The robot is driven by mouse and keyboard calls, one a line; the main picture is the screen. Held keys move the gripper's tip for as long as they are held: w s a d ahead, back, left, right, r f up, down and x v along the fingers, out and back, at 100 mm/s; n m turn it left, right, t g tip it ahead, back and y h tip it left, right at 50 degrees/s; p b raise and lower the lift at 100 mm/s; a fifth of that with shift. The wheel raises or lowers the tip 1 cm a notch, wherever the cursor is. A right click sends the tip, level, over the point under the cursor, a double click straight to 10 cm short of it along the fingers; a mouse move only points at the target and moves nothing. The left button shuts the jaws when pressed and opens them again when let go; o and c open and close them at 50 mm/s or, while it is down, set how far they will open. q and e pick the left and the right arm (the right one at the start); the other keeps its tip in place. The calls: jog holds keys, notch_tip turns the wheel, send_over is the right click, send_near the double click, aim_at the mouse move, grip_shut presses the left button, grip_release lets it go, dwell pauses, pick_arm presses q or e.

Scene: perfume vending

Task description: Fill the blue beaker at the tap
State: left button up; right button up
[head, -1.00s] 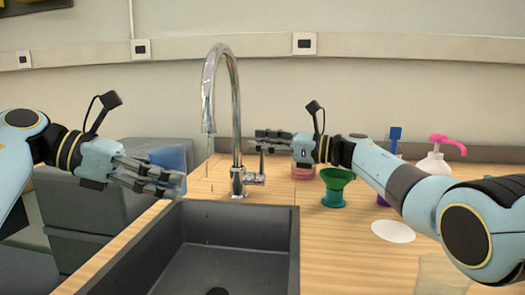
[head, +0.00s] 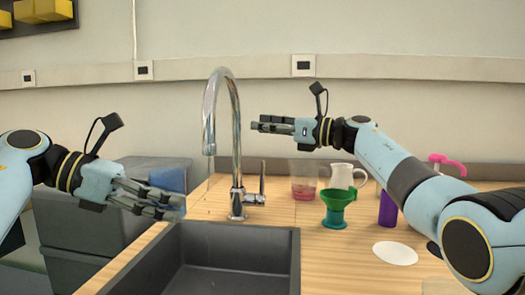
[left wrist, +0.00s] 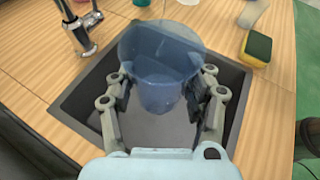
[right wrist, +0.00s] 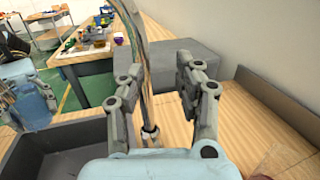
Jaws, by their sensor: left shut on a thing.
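The blue beaker (head: 168,180) is translucent and held by my left gripper (head: 160,205), left of the tap spout in the head view. In the left wrist view the beaker (left wrist: 160,68) sits between the fingers, open end up, with the sink behind it; I cannot tell if it holds liquid. It also shows in the right wrist view (right wrist: 32,105). The chrome tap (head: 237,150) arches at the sink's back edge, its lever (head: 261,185) upright on its right. No clear water stream shows. My right gripper (head: 268,126) is open and empty, above the lever and apart from it.
The dark sink (head: 235,262) lies below the tap. To the right stand a pink-tinted clear beaker (head: 303,182), a white jug (head: 344,176), a green funnel in a teal vessel (head: 336,210) and a purple bottle (head: 388,208). A sponge (left wrist: 257,48) lies beside the sink.

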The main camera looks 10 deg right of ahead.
jog(key=w+d+r+m+t+h, duration=0.4)
jog(key=d+m+t+h, duration=0.25)
jog(key=m, duration=0.55)
jog(key=w+d+r+m+t+h, duration=0.45)
jog(key=d+m+h, duration=0.35)
jog(key=m, duration=0.3)
jog(key=d+f+m+g+h, duration=0.1)
jog(key=d+m+g+h, duration=0.1)
jog(key=d+m+h, duration=0.6)
jog(key=m+g+y, duration=0.7)
jog(key=m+g, duration=0.8)
jog(key=m, duration=0.3)
send_near(263, 161)
jog(key=x, duration=1.2)
jog(key=shift+f, duration=0.15)
